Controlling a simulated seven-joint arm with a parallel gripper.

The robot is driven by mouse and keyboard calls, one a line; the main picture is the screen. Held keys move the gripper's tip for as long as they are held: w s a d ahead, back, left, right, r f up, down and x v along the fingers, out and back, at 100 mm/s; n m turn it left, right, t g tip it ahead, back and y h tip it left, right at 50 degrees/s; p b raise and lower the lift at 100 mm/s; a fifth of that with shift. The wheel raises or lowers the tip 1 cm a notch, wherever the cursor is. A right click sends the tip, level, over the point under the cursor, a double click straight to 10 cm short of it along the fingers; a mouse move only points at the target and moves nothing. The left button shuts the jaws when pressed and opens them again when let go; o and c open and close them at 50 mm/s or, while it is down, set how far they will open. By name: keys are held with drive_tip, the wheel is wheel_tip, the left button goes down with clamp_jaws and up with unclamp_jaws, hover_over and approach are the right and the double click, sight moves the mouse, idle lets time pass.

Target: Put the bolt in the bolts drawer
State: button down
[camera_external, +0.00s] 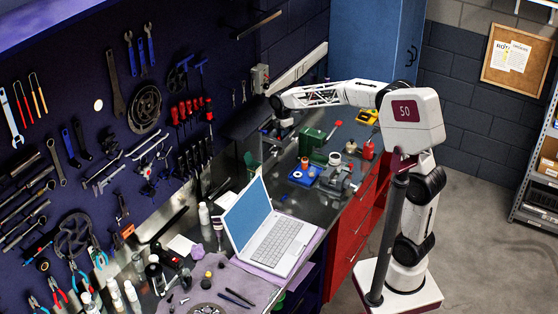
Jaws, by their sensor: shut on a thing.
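My gripper (281,136) is at the back of the workbench, low over the bench top and left of a green box. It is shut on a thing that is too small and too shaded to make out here. I cannot identify the bolt for certain. Red drawer fronts (349,241) line the front of the bench on the right. No label can be read, so I cannot tell which drawer is the bolts drawer.
Near my gripper stand the green box (311,142), a blue tray (303,174) and a grey vise (337,180). An open laptop (275,243) fills the middle of the bench. Bottles and small parts crowd the near end. Tools hang on the dark wall panel (90,120).

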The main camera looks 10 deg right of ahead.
drive_tip(key=shift+f, duration=0.15)
drive_tip(key=c, duration=1.2)
unclamp_jaws()
drive_tip(key=shift+c, duration=0.2)
wheel_tip(320, 180, up, 12)
drive_tip(key=shift+d, duration=0.15)
